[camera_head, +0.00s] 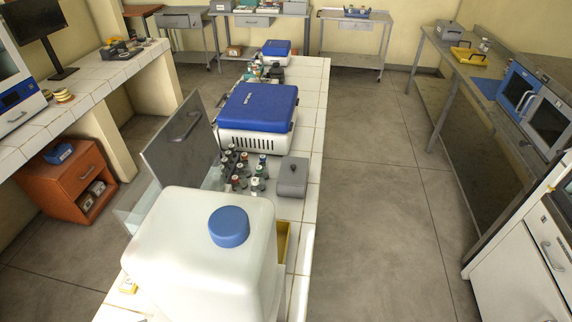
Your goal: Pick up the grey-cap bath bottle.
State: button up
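Several small bottles (240,172) with dark, reddish, blue, green and whitish caps stand close together on the tiled centre bench. They are too small to tell surely which one has the grey cap. The lower part of the group is partly hidden behind a large white container (170,240) with a blue cap (229,227). A grey lidded box (293,178) with a small handle stands just to the right of the bottles. My gripper is not in view.
A blue-lidded white device (257,112) stands behind the bottles. An upright grey panel (181,138) with a handle rises at their left. The tiled bench (312,112) has a bare strip along its right edge. The floor (375,200) to the right is clear.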

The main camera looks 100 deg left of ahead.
aim_at(241, 173)
jog(key=i+j+u, duration=0.1)
jog(key=i+u, duration=0.15)
jog(key=u, duration=0.2)
jog(key=i+u, duration=0.25)
jog(key=u, duration=0.15)
jog(key=i+u, duration=0.25)
jog(key=u, duration=0.2)
jog(key=i+l+u, duration=0.2)
jog(key=u, duration=0.2)
jog(key=i+j+u, duration=0.15)
jog(key=u, duration=0.35)
jog(key=i+u, duration=0.3)
jog(key=u, duration=0.15)
jog(key=i+u, duration=0.3)
jog(key=u, duration=0.2)
jog(key=i+u, duration=0.25)
jog(key=u, duration=0.25)
jog(key=i+u, duration=0.25)
jog(key=u, duration=0.2)
jog(key=i+u, duration=0.25)
jog(key=u, duration=0.2)
jog(key=i+u, duration=0.3)
jog(key=u, duration=0.15)
jog(key=k+l, duration=0.05)
